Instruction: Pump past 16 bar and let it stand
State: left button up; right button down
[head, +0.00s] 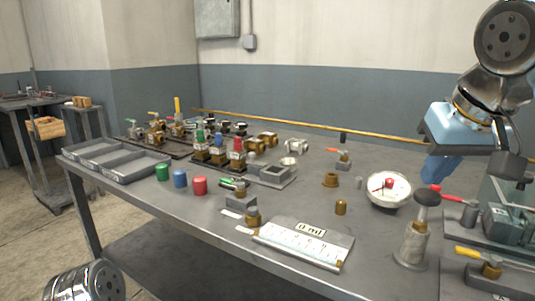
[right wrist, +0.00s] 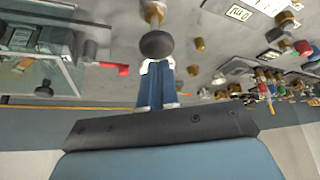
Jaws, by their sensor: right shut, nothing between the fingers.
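The hand pump (head: 413,245) stands upright near the right front of the bench, with a dark round knob (head: 427,198) on top of its rod. The round white gauge (head: 390,190) lies just left of it, with red marking on its face; the reading is too small to tell. My right gripper (head: 432,176) is shut and empty, above and behind the knob. In the right wrist view its blue fingers (right wrist: 156,88) are together, with the knob (right wrist: 157,45) just beyond their tips; contact cannot be told. My left gripper is out of view.
A red-handled valve (head: 460,208) and a yellow-handled valve (head: 490,268) stand right of the pump. A white marked plate (head: 300,245) lies at the front. Brass fittings, coloured caps and a grey tray (head: 115,160) fill the left. Bare bench lies between plate and pump.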

aim_at(429, 194)
jog(key=shift+f, duration=0.1)
dwell(0.4)
jog(key=shift+f+b, duration=1.1)
jog(key=shift+f, duration=0.15)
jog(key=shift+f+b, duration=0.55)
jog(key=shift+f, duration=0.1)
notch_tip(429, 194, up, 5)
jog(key=p, duration=0.5)
jog(key=shift+r, duration=0.1)
jog(key=shift+r+p, duration=0.3)
jog(key=shift+p, duration=0.1)
jog(key=shift+r, duration=0.9)
